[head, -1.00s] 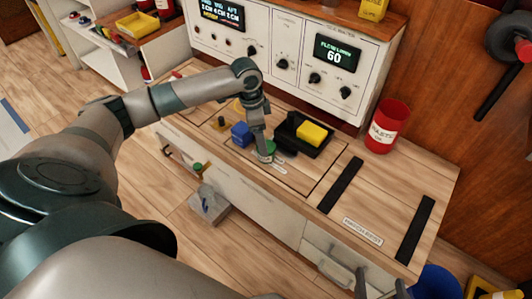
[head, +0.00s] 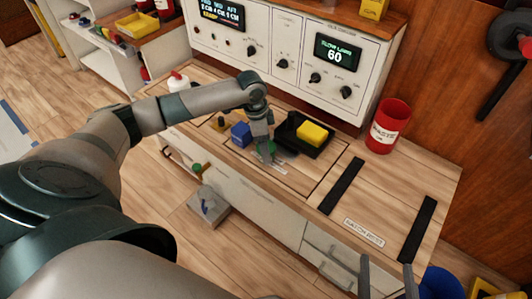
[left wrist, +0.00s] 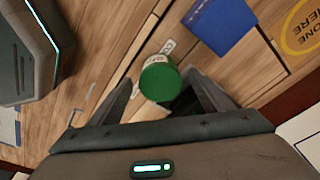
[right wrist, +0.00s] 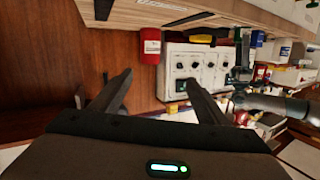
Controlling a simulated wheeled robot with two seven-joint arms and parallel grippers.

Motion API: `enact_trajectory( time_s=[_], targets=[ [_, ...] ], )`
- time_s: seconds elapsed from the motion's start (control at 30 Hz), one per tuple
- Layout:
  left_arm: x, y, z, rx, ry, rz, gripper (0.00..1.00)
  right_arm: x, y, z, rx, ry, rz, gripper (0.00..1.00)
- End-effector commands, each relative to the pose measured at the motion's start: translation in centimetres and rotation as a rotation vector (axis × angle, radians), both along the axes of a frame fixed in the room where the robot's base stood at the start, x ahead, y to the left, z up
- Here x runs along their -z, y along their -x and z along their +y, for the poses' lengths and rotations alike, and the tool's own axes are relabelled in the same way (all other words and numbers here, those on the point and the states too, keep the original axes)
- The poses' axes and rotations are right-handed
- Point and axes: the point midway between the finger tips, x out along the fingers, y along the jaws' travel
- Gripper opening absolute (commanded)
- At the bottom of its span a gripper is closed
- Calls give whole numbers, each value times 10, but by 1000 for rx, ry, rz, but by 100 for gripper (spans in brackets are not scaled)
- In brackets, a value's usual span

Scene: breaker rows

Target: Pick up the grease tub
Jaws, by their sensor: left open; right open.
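The grease tub appears to be the small green-lidded round tub (left wrist: 160,79) in the left wrist view. It stands on the wooden bench top and is partly hidden by my left gripper in the head view (head: 268,147). My left gripper (left wrist: 158,88) is open, with a finger on either side of the tub. I cannot tell whether either finger touches it. My right gripper (head: 387,266) is open and empty at the lower edge of the head view. In the right wrist view it (right wrist: 158,74) has nothing between its fingers.
A blue block (head: 241,134) stands left of the tub. A black tray (head: 290,138) with a yellow block (head: 312,133) lies behind it to the right. A red bin (head: 387,127) and black strips (head: 341,186) are further right. A control panel (head: 290,55) stands behind.

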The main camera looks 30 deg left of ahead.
Motion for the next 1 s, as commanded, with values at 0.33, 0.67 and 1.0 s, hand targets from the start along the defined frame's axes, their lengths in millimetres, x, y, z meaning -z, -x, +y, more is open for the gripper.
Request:
enact_trajectory(
  time_s=[0.33,0.67,1.0],
  targets=[
    [24,-2,-3,0,-1,-1,72,-22,-1,5,2,-36,-121,69],
    [23,-2,-3,0,-1,-1,72,-23,-1,5,2,-36,-121,69],
    [23,-2,-3,0,0,-1,19,-23,-1,5,3,-36,-121,69]
  ],
)
